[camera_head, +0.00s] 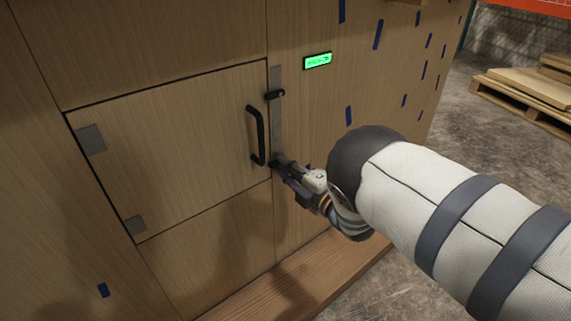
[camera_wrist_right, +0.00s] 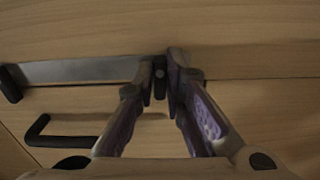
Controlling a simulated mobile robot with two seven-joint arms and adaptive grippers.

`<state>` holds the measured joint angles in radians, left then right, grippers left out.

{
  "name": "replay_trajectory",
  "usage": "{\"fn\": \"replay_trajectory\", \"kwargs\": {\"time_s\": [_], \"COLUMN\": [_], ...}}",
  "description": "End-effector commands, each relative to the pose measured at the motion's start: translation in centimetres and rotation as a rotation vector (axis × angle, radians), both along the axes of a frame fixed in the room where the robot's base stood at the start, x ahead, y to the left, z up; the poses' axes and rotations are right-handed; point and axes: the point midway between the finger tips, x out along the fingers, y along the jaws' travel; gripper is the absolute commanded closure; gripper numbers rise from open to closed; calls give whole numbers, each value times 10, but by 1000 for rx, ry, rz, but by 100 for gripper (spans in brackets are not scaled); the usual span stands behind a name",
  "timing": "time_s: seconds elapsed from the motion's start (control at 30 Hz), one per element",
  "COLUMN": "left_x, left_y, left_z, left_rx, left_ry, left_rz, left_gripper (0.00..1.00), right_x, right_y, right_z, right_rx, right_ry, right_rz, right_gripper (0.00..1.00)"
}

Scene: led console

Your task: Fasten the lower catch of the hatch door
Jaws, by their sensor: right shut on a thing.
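The hatch door (camera_head: 180,140) is a wooden panel lying flush in the wooden wall, with a black handle (camera_head: 256,136) near its right edge. A metal strip (camera_head: 277,125) runs down beside that edge. The black upper catch (camera_head: 275,94) sits on the strip and points to the right. My right gripper (camera_head: 277,165) is at the strip's lower end. In the right wrist view its two fingers (camera_wrist_right: 165,80) are shut on the small black lower catch (camera_wrist_right: 160,82). The fingers hide part of this catch. My left gripper is in neither view.
A green lit display (camera_head: 317,61) is on the wall to the upper right of the strip. A wooden ledge (camera_head: 235,300) runs along the wall's foot. Pallets with boards (camera_head: 530,90) lie on the floor at the far right. My right arm covers much of the right side.

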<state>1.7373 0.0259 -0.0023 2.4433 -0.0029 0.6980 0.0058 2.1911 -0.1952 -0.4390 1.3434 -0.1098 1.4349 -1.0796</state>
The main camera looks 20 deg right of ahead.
Motion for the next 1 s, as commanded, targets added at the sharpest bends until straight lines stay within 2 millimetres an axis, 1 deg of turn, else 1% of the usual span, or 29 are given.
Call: {"fn": "replay_trajectory", "kwargs": {"time_s": [0.23, 0.67, 0.7, 0.77, 0.8, 1.0], "left_x": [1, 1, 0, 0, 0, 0], "left_y": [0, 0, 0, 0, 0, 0], "left_z": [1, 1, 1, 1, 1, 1], "left_rx": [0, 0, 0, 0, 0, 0], "left_ry": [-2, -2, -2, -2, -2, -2], "left_rz": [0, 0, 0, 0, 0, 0], "left_gripper": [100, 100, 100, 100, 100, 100], "right_x": [0, 0, 0, 0, 0, 0], "right_y": [-2, -3, -3, -3, -2, -1], "right_z": [-1, -1, -1, 0, 0, 0], "right_rx": [-49, -57, -57, -57, -56, -55], "right_ry": [-14, -17, -17, -17, -17, -18], "right_rz": [-5, -6, -6, -6, -5, -3], "right_gripper": [100, 100, 87, 73, 69, 69]}}
